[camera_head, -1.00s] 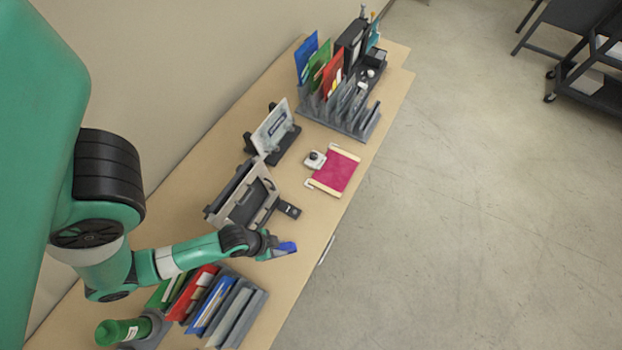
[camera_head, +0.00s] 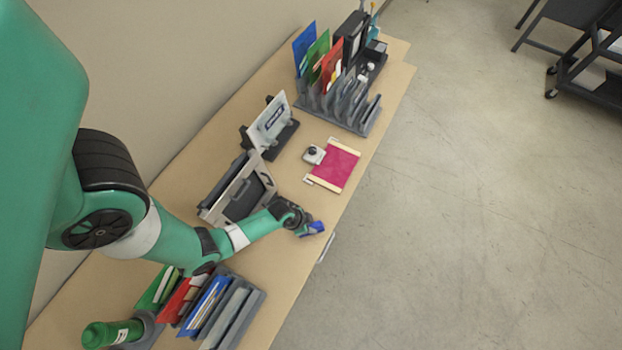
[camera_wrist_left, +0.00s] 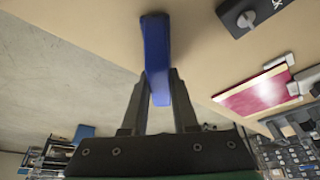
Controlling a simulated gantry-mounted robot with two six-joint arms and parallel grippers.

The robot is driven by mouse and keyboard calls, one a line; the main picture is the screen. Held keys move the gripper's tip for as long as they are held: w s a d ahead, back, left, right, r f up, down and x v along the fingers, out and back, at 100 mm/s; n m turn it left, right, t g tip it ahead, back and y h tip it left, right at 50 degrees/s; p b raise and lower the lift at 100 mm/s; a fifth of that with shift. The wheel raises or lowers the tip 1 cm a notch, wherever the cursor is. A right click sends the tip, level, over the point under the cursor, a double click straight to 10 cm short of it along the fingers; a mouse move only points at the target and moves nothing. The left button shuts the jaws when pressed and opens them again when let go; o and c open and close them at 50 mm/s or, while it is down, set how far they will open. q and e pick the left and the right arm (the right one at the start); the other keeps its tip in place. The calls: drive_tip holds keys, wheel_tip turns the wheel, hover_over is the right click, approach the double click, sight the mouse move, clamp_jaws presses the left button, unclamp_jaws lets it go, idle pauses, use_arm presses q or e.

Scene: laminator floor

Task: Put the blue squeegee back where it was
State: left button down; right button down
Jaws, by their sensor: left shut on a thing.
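The blue squeegee (camera_head: 313,228) is at the end of my left arm, near the front edge of the table. My left gripper (camera_head: 302,230) is shut on it. In the left wrist view the squeegee (camera_wrist_left: 156,45) stands out beyond the fingers of my left gripper (camera_wrist_left: 160,88), with its lower part between them. Whether the squeegee touches the table cannot be told. My right gripper is not in view.
A pink screen with pale bars (camera_head: 335,167) lies ahead on the table (camera_head: 283,183). A laminator-like machine (camera_head: 240,190) stands behind the arm. A grey rack of folders (camera_head: 337,104) is at the far end, another rack (camera_head: 232,315) at the near end.

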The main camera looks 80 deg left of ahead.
use_arm(q)
drive_tip(key=shift+f, duration=0.2)
drive_tip(key=shift+f, duration=0.15)
drive_tip(key=c, duration=0.7)
unclamp_jaws()
drive_tip(key=shift+r, duration=0.35)
drive_tip(key=p+v, duration=0.7)
drive_tip(key=v, duration=0.4)
drive_tip(key=shift+s+r, duration=0.2)
drive_tip(key=shift+r, duration=0.1)
